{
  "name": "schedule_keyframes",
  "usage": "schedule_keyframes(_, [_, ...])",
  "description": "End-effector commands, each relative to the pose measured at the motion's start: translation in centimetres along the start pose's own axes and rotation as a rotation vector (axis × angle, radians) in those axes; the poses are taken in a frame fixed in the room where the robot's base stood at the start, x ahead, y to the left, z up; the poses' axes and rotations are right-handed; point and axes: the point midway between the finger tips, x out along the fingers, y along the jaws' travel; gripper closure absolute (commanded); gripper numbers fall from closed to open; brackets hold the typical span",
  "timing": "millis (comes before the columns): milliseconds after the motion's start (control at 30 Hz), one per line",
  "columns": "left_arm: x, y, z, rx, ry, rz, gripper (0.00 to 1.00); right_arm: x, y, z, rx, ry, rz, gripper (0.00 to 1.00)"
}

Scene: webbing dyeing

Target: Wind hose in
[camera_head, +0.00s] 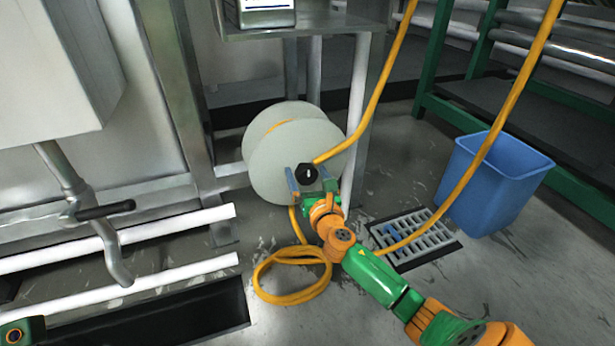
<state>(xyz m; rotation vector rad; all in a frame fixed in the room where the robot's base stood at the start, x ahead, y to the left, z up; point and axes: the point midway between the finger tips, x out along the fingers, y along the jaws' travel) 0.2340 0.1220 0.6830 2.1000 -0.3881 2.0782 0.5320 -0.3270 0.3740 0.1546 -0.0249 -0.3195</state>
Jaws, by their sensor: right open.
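The hose reel, a pale grey drum with large round side discs (272,168), stands beside a metal frame. A black hub or knob (307,174) shows on its near face. My right gripper (308,176) is open at this face, with a finger to each side of the black knob; contact cannot be told. The orange-yellow hose (377,92) runs from the reel up out of view at the top. Another stretch comes down from the upper right to the floor, and loose loops lie below the reel. Part of my left arm shows at the bottom left corner; its gripper is not visible.
A blue bin (492,183) stands at right, beside a floor drain grate (415,238). A green rack (440,105) fills the upper right. Open floor lies at lower centre.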

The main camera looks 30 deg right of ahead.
Motion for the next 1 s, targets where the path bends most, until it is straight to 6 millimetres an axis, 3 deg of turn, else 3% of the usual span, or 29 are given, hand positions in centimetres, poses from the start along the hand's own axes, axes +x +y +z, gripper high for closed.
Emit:
schedule_keyframes(33, [0.01, 0.00, 0.01, 0.000, 0.000, 0.000, 0.18, -0.01, 0.01, 0.01, 0.000, 0.000, 0.000, 0.08])
schedule_keyframes(333, [0.00, 0.01, 0.02, 0.000, -0.001, 0.000, 0.18, -0.03, -0.01, -0.01, 0.000, 0.000, 0.000, 0.87])
schedule_keyframes(667, [0.27, -0.02, -0.13, -0.001, 0.004, -0.001, 0.18, -0.04, 0.01, 0.07, 0.060, 0.006, -0.001, 0.87])
schedule_keyframes(1000, [-0.41, -0.27, 0.44, -0.006, -0.064, -0.023, 0.18, -0.04, -0.12, 0.18, 0.324, 0.029, -0.007, 0.87])
